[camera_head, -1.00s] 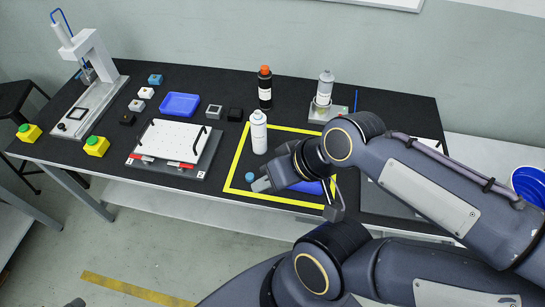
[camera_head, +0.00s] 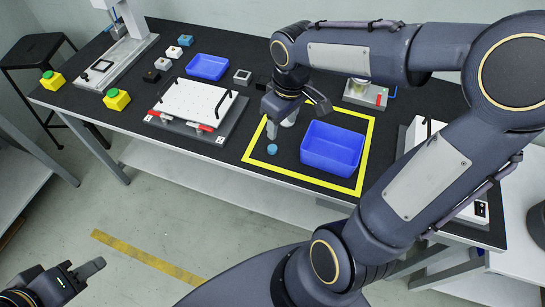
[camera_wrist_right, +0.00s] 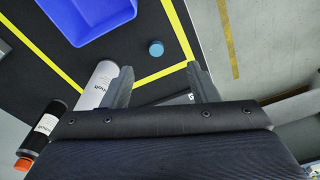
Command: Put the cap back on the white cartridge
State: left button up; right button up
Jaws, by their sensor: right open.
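The white cartridge (camera_wrist_right: 96,86) shows beside the left finger in the right wrist view. In the head view the white cartridge (camera_head: 290,119) is mostly hidden behind my right gripper. The small round blue cap (camera_head: 272,150) lies on the black table inside the yellow outline, near its front left corner. It also shows in the right wrist view (camera_wrist_right: 156,48), beyond the fingertips. My right gripper (camera_wrist_right: 160,80) is open, with nothing visible between its fingers. In the head view my right gripper (camera_head: 293,112) is over the cartridge area. My left gripper (camera_head: 84,277) is at the lower left, away from the table.
A blue bin (camera_head: 332,147) stands inside the yellow outline, right of the cap. A black cartridge (camera_wrist_right: 43,128) with an orange cap lies in view near the white one. A white plate fixture (camera_head: 195,103) stands left of the outline. Table around the cap is clear.

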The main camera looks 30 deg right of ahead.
jog(key=n+b, duration=0.1)
send_near(272, 148)
jog(key=shift+w+d+f+g, duration=0.3)
jog(key=shift+w+d+g, duration=0.1)
jog(key=shift+w, duration=0.2)
pick_arm(q)
notch_tip(272, 148, down, 2)
jog(key=shift+f, duration=0.1)
jog(key=shift+f, duration=0.15)
pick_arm(e)
jog(key=shift+s+f, duration=0.1)
jog(key=shift+f, duration=1.15)
jog(key=shift+a+f, duration=0.1)
jog(key=f, duration=0.1)
jog(key=f+b, duration=0.1)
jog(key=f, duration=0.3)
jog(key=shift+s+a, duration=0.1)
jog(key=shift+a, duration=0.25)
pick_arm(q)
jog(key=shift+f, duration=0.45)
pick_arm(e)
jog(key=c, duration=1.1)
